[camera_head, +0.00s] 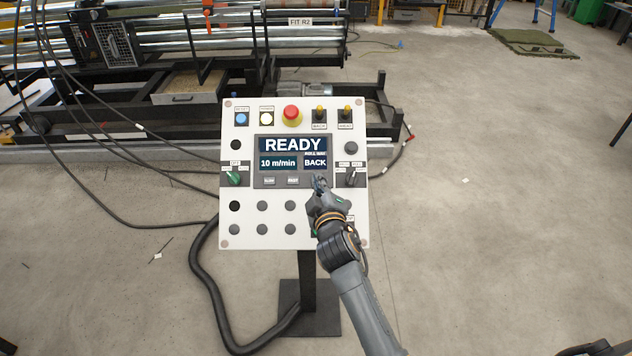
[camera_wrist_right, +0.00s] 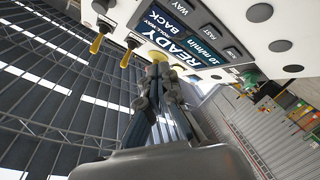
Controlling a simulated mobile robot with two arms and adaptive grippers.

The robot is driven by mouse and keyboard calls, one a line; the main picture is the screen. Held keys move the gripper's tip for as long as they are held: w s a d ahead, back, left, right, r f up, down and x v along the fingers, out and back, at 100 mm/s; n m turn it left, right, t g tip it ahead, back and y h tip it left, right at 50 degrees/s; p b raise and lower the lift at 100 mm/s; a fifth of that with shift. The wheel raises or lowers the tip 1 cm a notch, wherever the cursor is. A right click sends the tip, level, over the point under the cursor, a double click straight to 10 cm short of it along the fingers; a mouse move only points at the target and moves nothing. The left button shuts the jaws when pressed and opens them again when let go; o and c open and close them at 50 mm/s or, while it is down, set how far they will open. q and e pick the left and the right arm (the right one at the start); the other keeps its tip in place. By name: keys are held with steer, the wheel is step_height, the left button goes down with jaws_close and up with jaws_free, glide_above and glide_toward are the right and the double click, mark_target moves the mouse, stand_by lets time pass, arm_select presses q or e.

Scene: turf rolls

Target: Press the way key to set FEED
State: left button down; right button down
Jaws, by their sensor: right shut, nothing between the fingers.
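The white control panel (camera_head: 225,190) stands upright on a post. Its screen (camera_head: 293,152) reads READY, 10 m/min and BACK. In the row under the screen, the SLOW key (camera_head: 269,181) and FAST key (camera_head: 293,181) are visible. In the head view the way key is hidden behind my right gripper (camera_head: 320,183). The wrist view shows the key marked WAY (camera_wrist_right: 181,11) at the top. My right gripper is shut and empty, its tips at the screen's lower right corner; I cannot tell if they touch. It also shows in the wrist view (camera_wrist_right: 158,78). My left gripper is out of view.
The panel also bears a red stop button (camera_head: 291,114), two yellow-topped levers, a green selector (camera_head: 234,179) and a black selector (camera_head: 353,178). A thick black hose (camera_head: 203,285) runs beside the post.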

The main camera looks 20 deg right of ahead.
steer(key=shift+w+r, duration=0.15)
steer(key=shift+r, duration=0.65)
steer(key=shift+f, duration=0.1)
steer(key=w+f+b, duration=0.1)
steer(key=f+b, duration=0.1)
steer(key=w+f+b, duration=0.1)
steer(key=w+b, duration=0.1)
steer(key=w+d+f+b, duration=0.1)
steer(key=f+b, duration=0.1)
steer(key=shift+w+d+f, duration=0.1)
steer(key=shift+w+f, duration=0.05)
steer(key=shift+f, duration=0.15)
steer(key=shift+w+d+f+b, duration=0.15)
steer(key=shift+w+f+b, duration=0.45)
steer(key=shift+b, duration=0.25)
steer(key=shift+r, duration=0.1)
steer(key=shift+w+d+f+b, duration=0.1)
steer(key=shift+w+f+b, duration=0.15)
steer(key=shift+f+b, duration=0.1)
